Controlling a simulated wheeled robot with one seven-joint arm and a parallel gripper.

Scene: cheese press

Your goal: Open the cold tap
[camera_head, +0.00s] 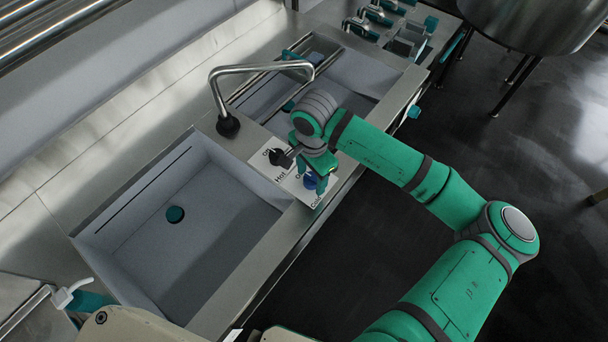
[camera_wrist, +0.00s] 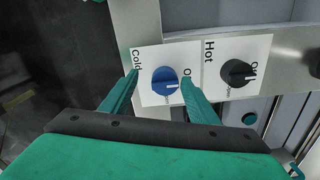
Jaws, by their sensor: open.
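The cold tap is a round blue knob (camera_wrist: 165,81) on a white plate marked "Cold" (camera_wrist: 150,58) in the wrist view. In the head view the blue knob (camera_head: 310,181) shows partly behind my gripper. My gripper (camera_wrist: 160,84) is open, with one green finger on each side of the blue knob. I cannot tell whether the fingers touch it. In the head view my gripper (camera_head: 319,186) points down over the cold plate. The knob's white mark points down and right in the wrist view, near the partly hidden "Off" label.
A black hot knob (camera_wrist: 235,71) sits beside the cold one, also at the hot plate in the head view (camera_head: 281,158). A bent metal spout (camera_head: 260,68) rises behind. Sink basins lie left (camera_head: 190,228) and at the back right (camera_head: 345,75).

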